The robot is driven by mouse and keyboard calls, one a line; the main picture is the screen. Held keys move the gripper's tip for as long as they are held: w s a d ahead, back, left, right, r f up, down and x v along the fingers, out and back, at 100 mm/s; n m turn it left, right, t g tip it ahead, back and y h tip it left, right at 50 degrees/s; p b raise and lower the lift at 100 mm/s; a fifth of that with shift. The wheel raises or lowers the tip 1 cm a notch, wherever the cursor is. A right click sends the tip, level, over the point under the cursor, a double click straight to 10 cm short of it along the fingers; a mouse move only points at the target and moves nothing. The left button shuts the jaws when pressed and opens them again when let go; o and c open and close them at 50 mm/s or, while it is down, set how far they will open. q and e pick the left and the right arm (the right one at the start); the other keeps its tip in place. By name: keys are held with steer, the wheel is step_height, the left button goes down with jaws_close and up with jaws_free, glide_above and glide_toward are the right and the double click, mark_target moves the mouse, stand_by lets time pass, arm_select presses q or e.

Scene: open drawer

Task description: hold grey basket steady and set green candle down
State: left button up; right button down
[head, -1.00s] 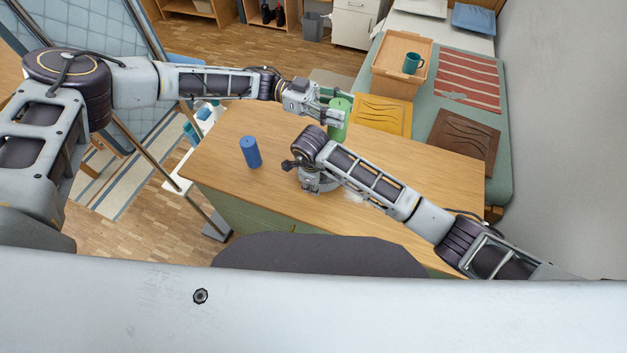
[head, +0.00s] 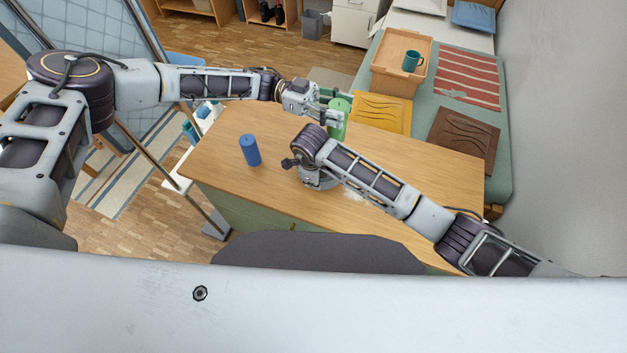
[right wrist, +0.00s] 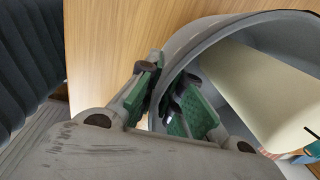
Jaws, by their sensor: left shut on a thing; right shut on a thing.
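The green candle (head: 338,131) is upright over the far side of the wooden table. My left gripper (head: 335,106) is shut on it from the left. I cannot tell whether its base touches the table. The grey basket (head: 327,186) is mostly hidden under my right arm in the head view. In the right wrist view, the basket's wall and rim (right wrist: 205,35) show large. My right gripper (right wrist: 176,103) is shut on the rim, one green pad on each side. A cream cylinder (right wrist: 262,88) lies tilted inside the basket.
A blue cylinder (head: 250,151) stands on the wooden table (head: 410,155), left of the basket. Behind are a yellow mat (head: 383,113), a brown mat (head: 464,139), a striped cloth (head: 468,80) and a wooden box (head: 397,80) with a teal mug (head: 412,61).

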arm_select(q)
step_height(320, 180, down, 12)
steer(key=shift+r, duration=0.2)
stand_by(2.1)
steer(key=o, duration=1.3)
steer(key=shift+a, duration=0.2)
steer(key=shift+v, duration=5.85)
steer(key=shift+w, duration=0.15)
arm_select(e)
steer(key=c, duration=1.5)
jaws_free()
